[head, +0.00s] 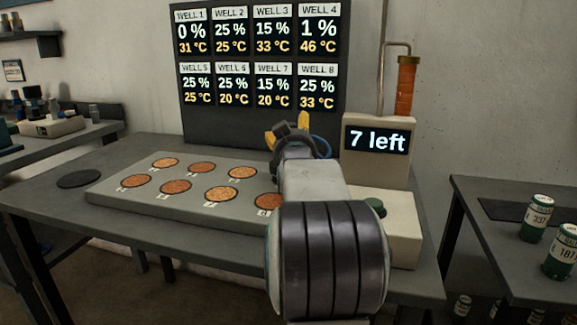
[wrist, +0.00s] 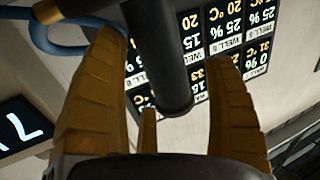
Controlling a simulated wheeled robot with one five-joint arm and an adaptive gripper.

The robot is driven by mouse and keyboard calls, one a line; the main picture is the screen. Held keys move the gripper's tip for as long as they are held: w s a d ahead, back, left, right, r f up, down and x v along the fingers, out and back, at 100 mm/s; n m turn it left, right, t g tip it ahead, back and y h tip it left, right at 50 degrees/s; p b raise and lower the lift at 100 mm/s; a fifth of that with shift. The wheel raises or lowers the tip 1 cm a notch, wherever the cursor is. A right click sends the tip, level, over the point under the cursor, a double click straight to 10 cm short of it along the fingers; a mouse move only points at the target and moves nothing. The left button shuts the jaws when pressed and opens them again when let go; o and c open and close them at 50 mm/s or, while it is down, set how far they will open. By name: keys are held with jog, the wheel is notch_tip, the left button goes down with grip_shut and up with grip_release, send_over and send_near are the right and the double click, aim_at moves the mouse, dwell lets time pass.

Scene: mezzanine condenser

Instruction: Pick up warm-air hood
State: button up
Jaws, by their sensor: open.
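My gripper (head: 286,129) is raised over the right side of the bench, with its yellow fingers apart. In the head view my arm hides most of this area.
A grey well plate (head: 110,193) with several grain-filled wells lies on the bench. A dark panel (head: 260,125) of well readings stands behind it. A dispenser (head: 400,170) reading "7 left" stands close at right. A dark disc (head: 80,179) lies at left.

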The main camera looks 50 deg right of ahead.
jog(key=c, duration=1.4)
